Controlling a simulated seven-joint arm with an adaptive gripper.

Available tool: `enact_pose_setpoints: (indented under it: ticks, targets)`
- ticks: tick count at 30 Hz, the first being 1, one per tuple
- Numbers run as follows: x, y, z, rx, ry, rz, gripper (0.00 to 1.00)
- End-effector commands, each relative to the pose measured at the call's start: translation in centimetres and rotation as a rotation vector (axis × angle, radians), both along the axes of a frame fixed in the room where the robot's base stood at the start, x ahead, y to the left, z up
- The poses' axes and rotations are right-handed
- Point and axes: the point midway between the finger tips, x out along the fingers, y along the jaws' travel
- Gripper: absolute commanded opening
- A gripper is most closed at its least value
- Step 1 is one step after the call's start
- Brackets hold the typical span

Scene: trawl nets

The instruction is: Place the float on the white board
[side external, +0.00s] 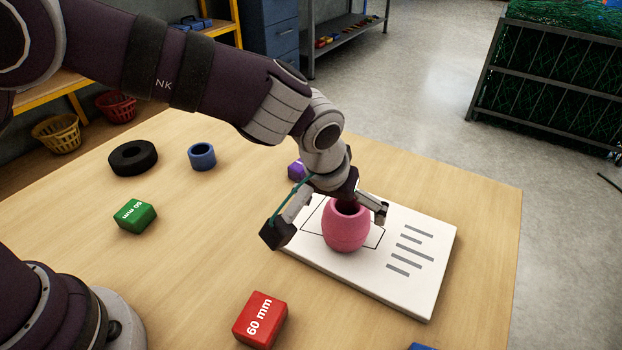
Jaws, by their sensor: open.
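The float looks to be the pink, barrel-shaped piece (346,228) with a dark opening at its top. It stands upright on the white board (432,255), over the black outlined square drawn there. My gripper (325,225) is open just above and around the float, with one finger to its left and one to its right. The left fingertip is clearly apart from the float. The right fingertip is close to the float's upper right side, and I cannot tell whether it touches. The gripper hides part of the board's back left side.
A red block marked 60 mm (260,319), a green block (135,216), a blue ring (202,156), a black ring (133,158) and a partly hidden purple block (296,170) lie on the wooden table (190,270). A blue piece (421,346) shows at the front edge.

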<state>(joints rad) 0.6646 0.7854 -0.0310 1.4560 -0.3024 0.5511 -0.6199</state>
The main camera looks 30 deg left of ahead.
Motion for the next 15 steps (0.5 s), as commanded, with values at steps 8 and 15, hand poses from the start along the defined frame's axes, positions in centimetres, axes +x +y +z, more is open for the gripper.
enact_pose_setpoints:
  ticks: [8,15]
  targets:
    - [-2.5,0.1,6.0,-0.002,-0.003,-0.001,1.00]
    - [-3.1,3.3,9.3,-0.003,-0.010,-0.004,1.00]
